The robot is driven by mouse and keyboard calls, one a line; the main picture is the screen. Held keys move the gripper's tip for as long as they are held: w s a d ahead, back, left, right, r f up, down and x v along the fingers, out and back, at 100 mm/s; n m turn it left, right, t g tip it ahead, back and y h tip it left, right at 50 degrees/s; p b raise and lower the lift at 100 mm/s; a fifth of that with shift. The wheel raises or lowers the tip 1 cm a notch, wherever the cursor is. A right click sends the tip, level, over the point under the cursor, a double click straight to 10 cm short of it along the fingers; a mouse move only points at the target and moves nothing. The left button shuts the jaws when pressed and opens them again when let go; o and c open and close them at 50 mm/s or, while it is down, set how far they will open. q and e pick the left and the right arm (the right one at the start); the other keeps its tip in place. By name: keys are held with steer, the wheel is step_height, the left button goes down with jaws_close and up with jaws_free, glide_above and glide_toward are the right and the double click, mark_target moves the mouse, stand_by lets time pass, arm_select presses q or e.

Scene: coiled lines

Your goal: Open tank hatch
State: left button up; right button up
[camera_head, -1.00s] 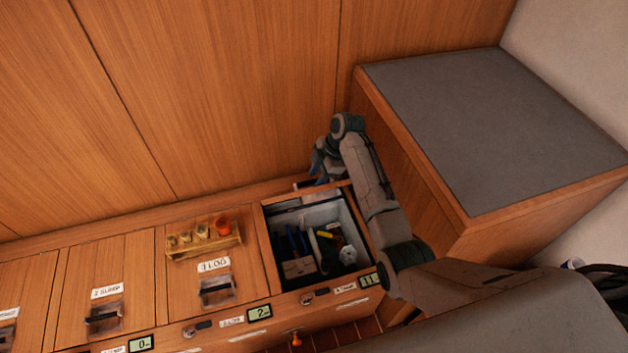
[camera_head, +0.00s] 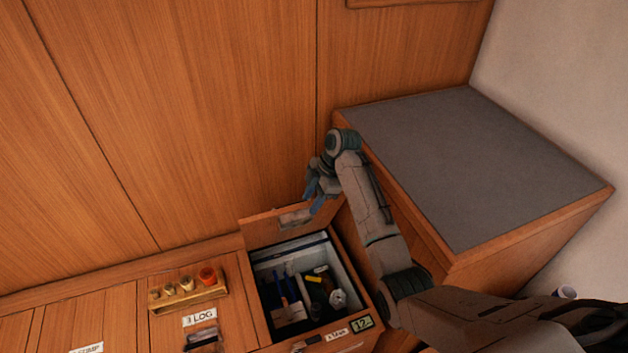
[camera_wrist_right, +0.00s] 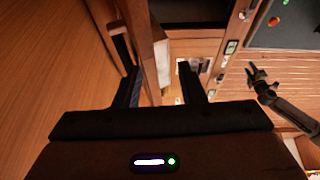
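The tank hatch lid (camera_head: 262,224) stands raised at the back of its opening in the head view, with a pale pull (camera_head: 295,217) near its upper edge. Below it the compartment (camera_head: 349,283) is uncovered, with several tools inside. My right gripper (camera_head: 318,193) is at the lid's upper right corner. In the right wrist view, the right gripper's fingers (camera_wrist_right: 163,84) are spread apart. A wooden panel edge runs between them, close to the left finger; whether they touch is unclear. My left gripper (camera_wrist_right: 258,74) shows at the right of that view, fingers apart and empty.
A grey-topped wooden cabinet (camera_head: 440,150) stands right of the opening, close to my right arm. A small wooden rack (camera_head: 188,292) sits on the closed LOG hatch to the left. A wood-panelled wall (camera_head: 200,110) rises directly behind the counter.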

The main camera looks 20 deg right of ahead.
steer(key=shift+w+d+r, duration=0.4)
steer(key=shift+w+r, duration=0.15)
steer(key=shift+w, duration=0.25)
steer(key=w+d+r, duration=0.3)
steer(key=w+r, duration=0.2)
steer(key=w, duration=0.2)
steer(key=shift+w+d, duration=0.2)
steer(key=shift+w, duration=0.05)
steer(key=shift+p, duration=0.4)
